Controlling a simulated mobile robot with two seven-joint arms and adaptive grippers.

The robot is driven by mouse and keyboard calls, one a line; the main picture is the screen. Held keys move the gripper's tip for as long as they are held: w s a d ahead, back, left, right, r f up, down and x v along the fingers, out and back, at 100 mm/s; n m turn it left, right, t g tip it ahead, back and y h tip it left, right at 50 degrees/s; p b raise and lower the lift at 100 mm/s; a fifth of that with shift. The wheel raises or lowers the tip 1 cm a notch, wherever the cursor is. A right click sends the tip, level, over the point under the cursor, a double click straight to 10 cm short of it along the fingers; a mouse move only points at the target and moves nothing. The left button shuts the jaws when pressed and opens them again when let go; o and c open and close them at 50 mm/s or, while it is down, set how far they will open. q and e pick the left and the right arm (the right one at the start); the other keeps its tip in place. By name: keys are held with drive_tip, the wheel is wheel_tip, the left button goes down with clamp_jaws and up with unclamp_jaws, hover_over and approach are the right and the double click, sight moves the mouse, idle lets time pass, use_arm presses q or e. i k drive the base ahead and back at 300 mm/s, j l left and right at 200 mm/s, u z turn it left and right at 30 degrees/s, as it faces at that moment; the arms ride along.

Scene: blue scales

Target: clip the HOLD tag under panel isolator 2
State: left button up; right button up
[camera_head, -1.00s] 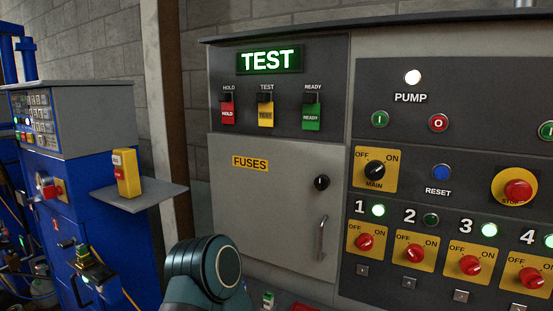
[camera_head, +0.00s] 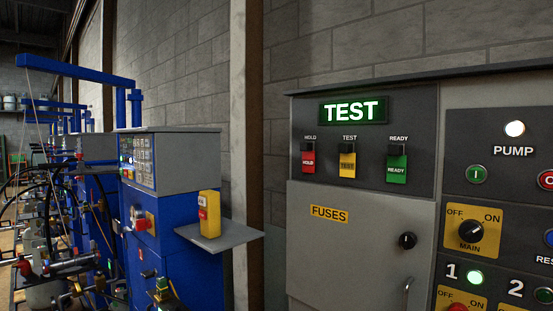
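The red HOLD tag (camera_head: 308,160) hangs on the panel at the left of a row, under its HOLD label. Beside it hang the yellow TEST tag (camera_head: 347,163) and the green READY tag (camera_head: 397,168). Isolator 2 shows only in part at the bottom right: its number, its unlit lamp (camera_head: 544,295) and little else. The place under it is outside the picture. Neither of my grippers is in view.
The grey panel (camera_head: 365,240) with its FUSES door fills the right side. A small shelf (camera_head: 240,237) with a yellow and red pendant box (camera_head: 209,214) juts out from the blue cabinet (camera_head: 190,277). Blue machines with hoses stand farther left.

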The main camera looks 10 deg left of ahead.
sight(306, 147)
drive_tip(key=i+j+z, duration=0.2)
drive_tip(key=j, duration=0.15)
drive_tip(key=i+j+z, duration=0.25)
drive_tip(key=j+z, duration=0.2)
drive_tip(key=j, duration=0.25)
drive_tip(key=i+j+z, duration=0.25)
drive_tip(key=j, duration=0.15)
drive_tip(key=k, duration=0.1)
